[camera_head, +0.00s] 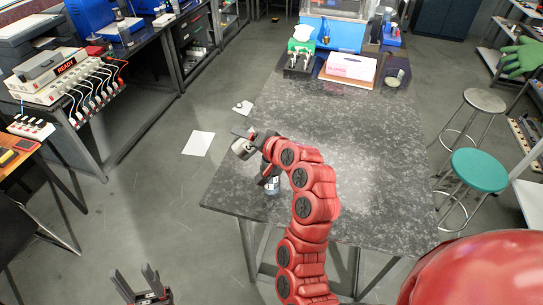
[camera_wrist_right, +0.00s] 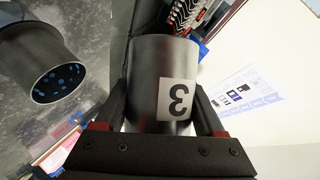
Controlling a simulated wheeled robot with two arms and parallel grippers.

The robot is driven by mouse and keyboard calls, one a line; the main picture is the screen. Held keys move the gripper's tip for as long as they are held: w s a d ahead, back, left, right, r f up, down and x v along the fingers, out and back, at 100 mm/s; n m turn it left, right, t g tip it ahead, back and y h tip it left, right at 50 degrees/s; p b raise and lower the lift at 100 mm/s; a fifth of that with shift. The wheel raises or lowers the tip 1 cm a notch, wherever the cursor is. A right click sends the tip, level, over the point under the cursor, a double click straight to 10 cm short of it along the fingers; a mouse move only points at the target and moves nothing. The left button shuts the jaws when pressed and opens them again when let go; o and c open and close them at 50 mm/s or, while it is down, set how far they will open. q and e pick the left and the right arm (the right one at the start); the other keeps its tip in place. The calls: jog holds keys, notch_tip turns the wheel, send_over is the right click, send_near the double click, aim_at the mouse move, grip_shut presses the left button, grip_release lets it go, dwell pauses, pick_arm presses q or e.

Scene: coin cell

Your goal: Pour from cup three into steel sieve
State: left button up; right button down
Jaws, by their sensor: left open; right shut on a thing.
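Cup three (camera_wrist_right: 148,85), a grey metal cup with a white "3" label, is between the fingers of my right gripper (camera_wrist_right: 165,115). In the head view, the cup (camera_head: 242,149) is tilted at the left edge of the stone table, with my right gripper (camera_head: 256,141) shut on it. Its contents are hidden. A dark metal cylinder with blue dots inside its open end, seemingly the steel sieve (camera_wrist_right: 30,50), is left of the cup and apart from it in the wrist view. My left gripper (camera_head: 142,283) is open and empty, low at the left, away from the table.
A small labelled container (camera_head: 272,186) stands on the table (camera_head: 380,170), partly hidden by my right arm. A white box (camera_head: 350,67) and blue equipment are at the far end. The table's right half is clear. Stools (camera_head: 478,170) stand to the right; paper (camera_head: 198,143) lies on the floor.

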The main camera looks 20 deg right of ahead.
aim_at(251, 129)
jog(key=shift+r+m+t+y+p, duration=0.35)
jog(key=shift+r+m+y, duration=0.55)
jog(key=shift+m, duration=0.3)
dwell(1.2)
jog(key=shift+d+r+m+y, duration=0.3)
jog(key=shift+d+m+y, duration=0.2)
jog(key=shift+d+m, duration=0.15)
dwell(0.6)
jog(key=shift+d+r+m+t+y+b, duration=0.15)
jog(key=shift+r+m+t+y+b, duration=0.3)
jog(key=shift+m+b, duration=0.25)
dwell(1.0)
